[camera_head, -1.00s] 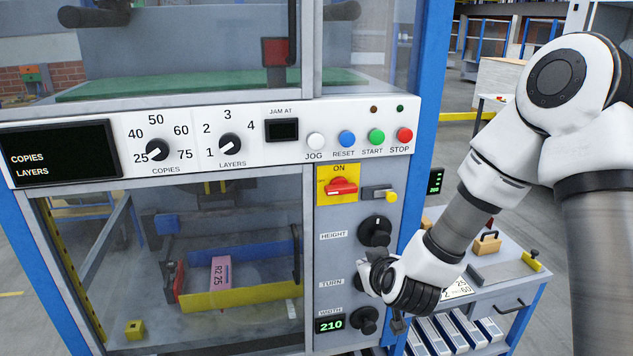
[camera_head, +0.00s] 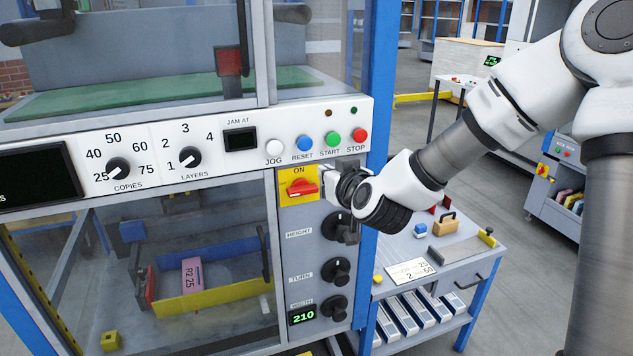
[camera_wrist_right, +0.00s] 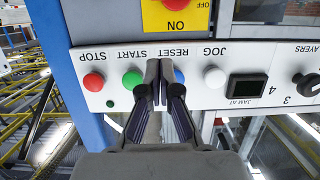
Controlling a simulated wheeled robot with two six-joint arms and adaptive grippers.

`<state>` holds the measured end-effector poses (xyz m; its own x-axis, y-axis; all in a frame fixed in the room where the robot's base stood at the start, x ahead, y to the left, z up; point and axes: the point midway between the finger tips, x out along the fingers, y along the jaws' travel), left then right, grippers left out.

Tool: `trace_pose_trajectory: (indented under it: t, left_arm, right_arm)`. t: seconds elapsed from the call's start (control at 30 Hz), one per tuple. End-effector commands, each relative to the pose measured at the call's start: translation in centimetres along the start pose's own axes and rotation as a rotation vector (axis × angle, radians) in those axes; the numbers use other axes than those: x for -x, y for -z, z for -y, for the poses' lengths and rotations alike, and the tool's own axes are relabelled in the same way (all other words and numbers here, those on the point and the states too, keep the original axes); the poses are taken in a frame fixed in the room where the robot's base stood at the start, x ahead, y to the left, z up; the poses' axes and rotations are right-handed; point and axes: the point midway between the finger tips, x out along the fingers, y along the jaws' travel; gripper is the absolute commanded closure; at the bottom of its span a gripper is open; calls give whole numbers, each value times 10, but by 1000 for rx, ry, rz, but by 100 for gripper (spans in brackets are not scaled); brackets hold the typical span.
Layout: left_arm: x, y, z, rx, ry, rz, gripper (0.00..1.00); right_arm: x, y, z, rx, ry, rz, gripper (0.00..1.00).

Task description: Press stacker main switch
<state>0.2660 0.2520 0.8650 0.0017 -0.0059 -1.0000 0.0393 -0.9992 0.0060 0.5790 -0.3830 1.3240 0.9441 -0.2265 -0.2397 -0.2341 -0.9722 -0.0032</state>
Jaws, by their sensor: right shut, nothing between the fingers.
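The main switch is a red knob (camera_head: 303,187) on a yellow plate (camera_head: 293,172) marked ON, below the button row. The wrist view shows the plate (camera_wrist_right: 176,16) upside down at the top edge, with part of the red knob. My right gripper (camera_head: 331,182) is shut and empty, just right of the knob in the head view. Whether it touches the knob is unclear. In the wrist view its fingertips (camera_wrist_right: 160,68) overlap the button strip between START and RESET. My left gripper is out of view.
JOG (camera_head: 273,147), RESET (camera_head: 304,143), START (camera_head: 333,139) and STOP (camera_head: 359,135) buttons sit above the switch. Black knobs for height (camera_head: 336,226), turn (camera_head: 336,270) and width (camera_head: 334,307) lie below. A side table (camera_head: 400,245) stands at right.

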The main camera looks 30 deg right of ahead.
Motion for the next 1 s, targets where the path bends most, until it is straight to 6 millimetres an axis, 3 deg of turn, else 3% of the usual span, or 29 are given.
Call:
trace_pose_trajectory:
  t: [0.3,0.4,0.57,1.0]
  left_arm:
    - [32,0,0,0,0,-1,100]
    - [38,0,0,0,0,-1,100]
    - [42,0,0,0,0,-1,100]
    - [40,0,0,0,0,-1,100]
  right_arm:
    - [-66,-1,0,4,0,7,100]
    - [-69,-21,0,2,2,7,100]
    - [-72,-36,0,2,2,3,100]
    - [-74,-39,0,-8,3,0,100]
